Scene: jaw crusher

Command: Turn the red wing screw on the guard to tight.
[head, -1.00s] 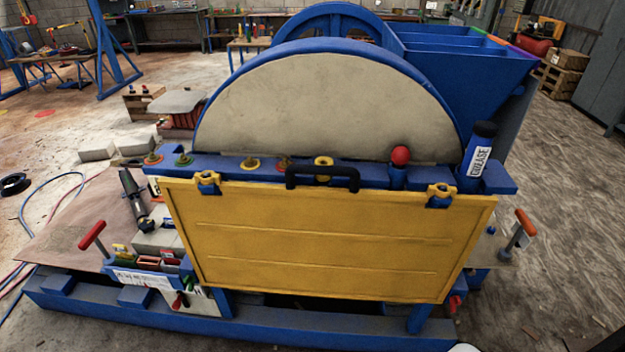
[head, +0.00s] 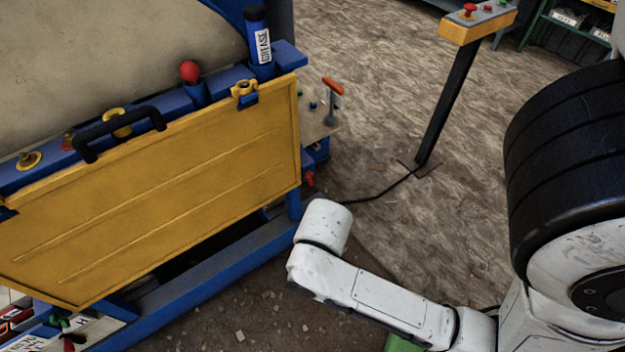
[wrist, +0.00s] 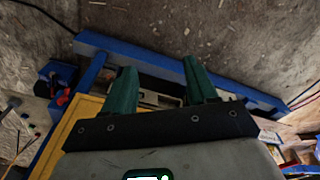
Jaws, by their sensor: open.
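The yellow guard panel (head: 170,200) hangs on the front of the blue machine, with a black handle (head: 118,130) at its top. A small red part (head: 308,179), which looks like the red wing screw, sits by the guard's lower right edge. A red part also shows at the left of the wrist view (wrist: 62,99), beside the yellow guard (wrist: 82,108). How far the screw is turned is too small to tell. My gripper (wrist: 160,82) has two green fingers, apart with nothing between them. It is right of the red part in that view, not touching it.
A red ball knob (head: 189,71) and a grease tube (head: 259,38) stand on the blue top beam. An orange-handled lever (head: 333,88) is on a side plate. A control post (head: 445,110) with a floor cable stands at right. Floor between machine and post is mostly clear.

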